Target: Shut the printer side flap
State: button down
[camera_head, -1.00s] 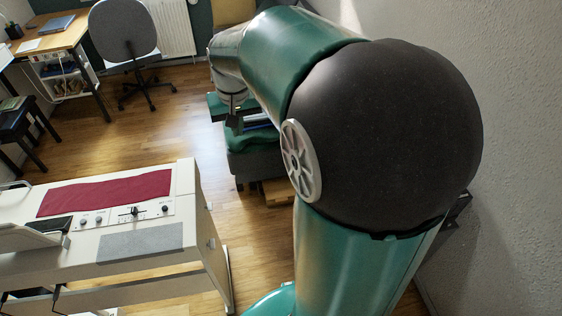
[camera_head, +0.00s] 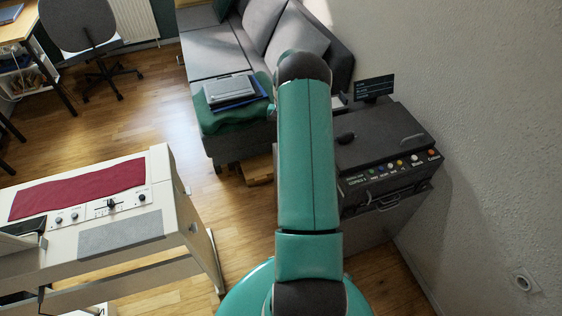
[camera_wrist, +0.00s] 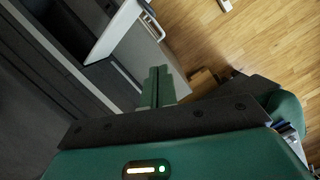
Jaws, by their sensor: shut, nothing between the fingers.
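The dark printer (camera_head: 385,145) stands against the right wall in the head view, right of my arm. Its left side is hidden behind my arm there. In the wrist view, a pale-edged panel (camera_wrist: 113,32) stands out beside dark printer-like surfaces, with a metal handle (camera_wrist: 152,22) near it. It may be the side flap, but I cannot tell for certain. My gripper (camera_wrist: 158,72) is shut and empty, its green fingertips just below this panel in the picture. I cannot tell whether they touch anything. The head view does not show the gripper.
A grey sofa (camera_head: 205,62) with a laptop (camera_head: 230,88) on it stands behind, left of my arm. A pale piano-like console (camera_head: 160,195) with a red cloth (camera_head: 78,188) is at the left. Wooden floor (camera_head: 160,110) lies open between them.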

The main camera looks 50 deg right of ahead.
jog(key=s+a+f, duration=0.3)
jog(key=a+f, duration=0.2)
jog(key=f, duration=0.5)
jog(key=shift+s+f, duration=0.15)
jog(key=shift+s, duration=0.2)
jog(key=shift+s+a, duration=0.1)
jog(key=shift+s, duration=0.05)
jog(key=s+n+h, duration=0.3)
jog(key=s+n, duration=1.3)
jog(key=s, duration=0.2)
jog(key=shift+s+d+n+g+h, duration=0.2)
jog(key=shift+s+n+g+h, duration=0.1)
jog(key=shift+n+g, duration=0.1)
